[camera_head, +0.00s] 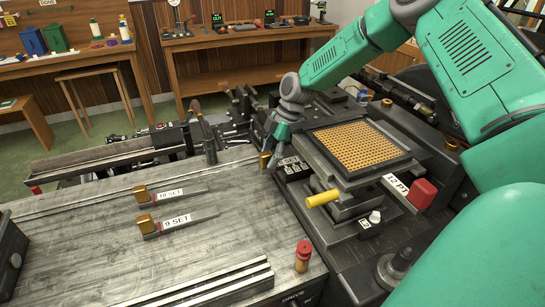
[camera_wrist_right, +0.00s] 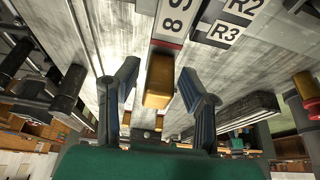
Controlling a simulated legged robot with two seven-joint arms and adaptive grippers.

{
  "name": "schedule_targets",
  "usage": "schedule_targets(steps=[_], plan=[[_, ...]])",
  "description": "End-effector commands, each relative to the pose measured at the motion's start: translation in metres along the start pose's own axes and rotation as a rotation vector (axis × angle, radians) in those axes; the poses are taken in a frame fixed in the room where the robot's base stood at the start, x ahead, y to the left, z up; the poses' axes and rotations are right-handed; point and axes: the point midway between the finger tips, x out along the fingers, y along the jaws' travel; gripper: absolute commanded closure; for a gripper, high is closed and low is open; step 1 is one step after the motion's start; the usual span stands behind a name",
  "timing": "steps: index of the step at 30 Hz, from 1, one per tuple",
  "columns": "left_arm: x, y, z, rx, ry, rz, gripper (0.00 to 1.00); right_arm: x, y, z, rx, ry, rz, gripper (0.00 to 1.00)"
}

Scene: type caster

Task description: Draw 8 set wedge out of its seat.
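The 8 set wedge shows in the right wrist view with its white "8 S" label (camera_wrist_right: 173,22) and its brass end block (camera_wrist_right: 158,80). Its far part runs out of that view. In the head view its brass end (camera_head: 264,160) is small and partly behind my right gripper (camera_head: 272,150). In the right wrist view my right gripper (camera_wrist_right: 160,92) is open, one finger on each side of the brass block, with gaps visible on both sides. The black labelled block (camera_head: 293,170) sits beside the wedge; its R2 and R3 labels (camera_wrist_right: 228,32) show in the wrist view. My left gripper is not in view.
The 10 set wedge (camera_head: 166,194) and 9 set wedge (camera_head: 175,221) lie on the grey metal bench (camera_head: 90,240). The gold matrix grid (camera_head: 360,146), yellow handle (camera_head: 322,198), red-ended 12 PT piece (camera_head: 422,193) and red-topped post (camera_head: 303,256) stand nearby.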

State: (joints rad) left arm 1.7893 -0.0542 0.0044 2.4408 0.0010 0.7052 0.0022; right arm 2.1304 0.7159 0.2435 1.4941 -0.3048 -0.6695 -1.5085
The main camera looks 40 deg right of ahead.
Motion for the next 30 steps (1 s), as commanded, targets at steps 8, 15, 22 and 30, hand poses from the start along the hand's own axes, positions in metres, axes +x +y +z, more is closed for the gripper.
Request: schedule_targets(steps=[8, 15, 22, 30], plan=[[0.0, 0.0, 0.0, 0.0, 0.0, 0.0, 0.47, 0.001, 0.001, 0.004, 0.003, 0.002, -0.001, 0.53], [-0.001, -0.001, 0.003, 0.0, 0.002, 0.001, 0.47, -0.017, 0.001, 0.001, 0.001, 0.0, 0.002, 0.53], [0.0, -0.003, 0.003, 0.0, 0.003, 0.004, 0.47, -0.044, 0.0, 0.035, 0.006, -0.001, 0.003, 0.53], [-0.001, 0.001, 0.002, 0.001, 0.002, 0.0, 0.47, -0.065, 0.001, 0.092, 0.005, 0.001, 0.002, 0.53]])
